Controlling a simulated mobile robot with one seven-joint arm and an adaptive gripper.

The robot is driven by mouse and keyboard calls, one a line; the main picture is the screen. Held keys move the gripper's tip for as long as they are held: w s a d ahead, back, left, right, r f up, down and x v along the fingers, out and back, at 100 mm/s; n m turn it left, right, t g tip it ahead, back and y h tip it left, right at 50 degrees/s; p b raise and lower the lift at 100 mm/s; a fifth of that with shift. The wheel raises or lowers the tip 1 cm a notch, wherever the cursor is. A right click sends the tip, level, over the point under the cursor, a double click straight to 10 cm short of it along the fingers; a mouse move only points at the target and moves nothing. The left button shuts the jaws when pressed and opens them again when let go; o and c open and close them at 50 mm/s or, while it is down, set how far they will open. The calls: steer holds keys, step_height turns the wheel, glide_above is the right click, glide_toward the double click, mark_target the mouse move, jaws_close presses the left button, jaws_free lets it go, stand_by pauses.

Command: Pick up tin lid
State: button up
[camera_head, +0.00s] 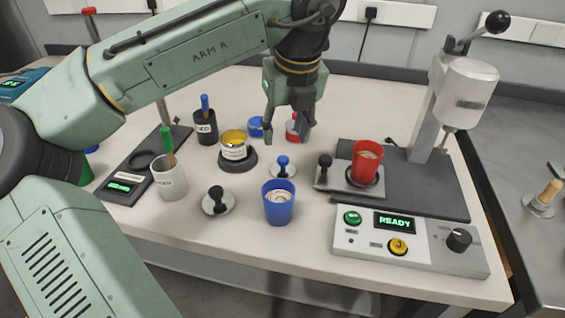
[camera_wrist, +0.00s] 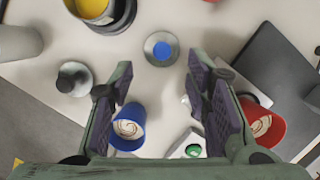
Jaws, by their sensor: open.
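A round silver lid with a blue knob (camera_head: 283,166) lies flat on the table; in the wrist view the lid (camera_wrist: 162,52) shows ahead of and between my fingers. A second silver lid with a black knob (camera_head: 218,202) lies nearer the front; it also shows at the left of the wrist view (camera_wrist: 74,79). The pictures do not label either as the tin lid. An open tin with yellow contents (camera_head: 234,147) stands on a dark round base behind them. My gripper (camera_head: 287,138) is open and empty, pointing down above the table near the blue-knobbed lid.
A blue cup (camera_head: 279,203) stands just in front of the blue-knobbed lid. A red cup (camera_head: 366,161) stands on the press base at right. A grey cup (camera_head: 169,178) and dark pot (camera_head: 205,127) stand left. The control panel (camera_head: 410,243) fills the front right.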

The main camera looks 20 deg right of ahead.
mark_target(283, 159)
steer(key=x, duration=0.8)
steer(key=shift+s+d+f, duration=0.1)
steer(key=shift+s+f, duration=0.1)
steer(key=shift+c, duration=0.6)
jaws_close()
